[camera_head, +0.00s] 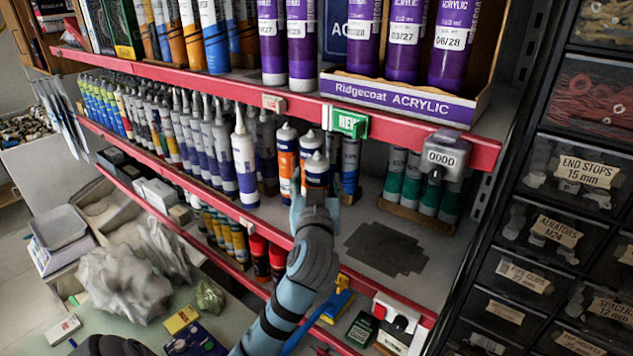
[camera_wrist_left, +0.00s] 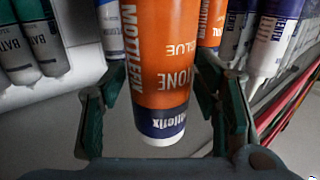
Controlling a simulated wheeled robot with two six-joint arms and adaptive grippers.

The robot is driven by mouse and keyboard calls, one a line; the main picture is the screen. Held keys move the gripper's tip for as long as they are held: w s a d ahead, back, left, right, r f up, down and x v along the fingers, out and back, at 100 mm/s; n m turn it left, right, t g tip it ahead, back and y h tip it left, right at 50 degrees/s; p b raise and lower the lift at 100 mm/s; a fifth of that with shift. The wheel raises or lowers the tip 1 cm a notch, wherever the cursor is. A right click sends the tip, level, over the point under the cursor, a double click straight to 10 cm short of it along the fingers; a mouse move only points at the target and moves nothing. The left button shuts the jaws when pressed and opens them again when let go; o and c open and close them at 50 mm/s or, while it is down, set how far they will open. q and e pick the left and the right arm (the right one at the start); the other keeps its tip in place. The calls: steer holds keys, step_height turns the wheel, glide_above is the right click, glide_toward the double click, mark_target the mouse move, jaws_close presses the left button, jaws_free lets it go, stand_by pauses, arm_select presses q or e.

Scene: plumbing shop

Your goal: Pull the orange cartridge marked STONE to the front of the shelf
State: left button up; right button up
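The orange cartridge marked with letters ending in TONE (camera_wrist_left: 165,75) and GLUE fills the middle of the left wrist view, showing upside down with a dark blue band at its end. My right gripper is not in view.
Another orange cartridge (camera_head: 287,150) stands behind to the left, and a white and blue one (camera_head: 244,165) further left. Grey and green cartridges (camera_head: 412,185) stand to the right. A grey-capped 0000 device (camera_head: 443,158) hangs at the shelf above. Bare shelf lies front right.

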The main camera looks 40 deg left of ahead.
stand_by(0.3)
arm_select(q)
steer(key=v, duration=0.7)
steer(key=shift+d, duration=0.2)
steer(key=shift+s+a, duration=0.1)
